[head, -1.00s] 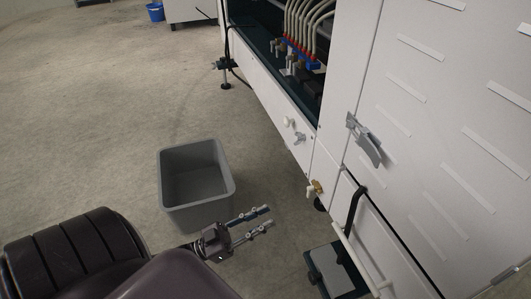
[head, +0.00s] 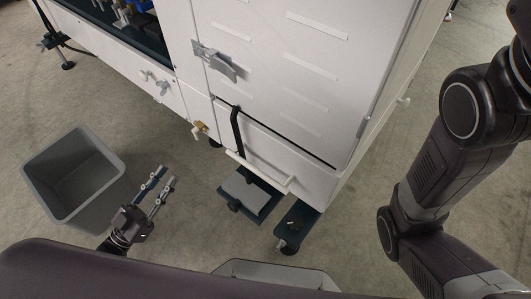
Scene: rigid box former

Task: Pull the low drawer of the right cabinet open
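The right cabinet (head: 285,62) is white with slotted vents and a grey latch on its door. Its low drawer (head: 285,158) has a plain white front below the door and looks shut. A white bar handle (head: 262,174) runs along the drawer front. A dark curved strap or hose (head: 237,130) hangs beside the handle's left end. My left gripper (head: 161,187) is open and empty, left of the handle and apart from it, with its fingers pointing up and right. My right arm stands at the right of the head view; its gripper is out of view.
A grey open bin (head: 72,178) stands on the floor just left of my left gripper. Dark foot plates (head: 297,222) stick out below the cabinet. A brass fitting (head: 200,128) sits low on the cabinet's left side. The floor between gripper and cabinet is clear.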

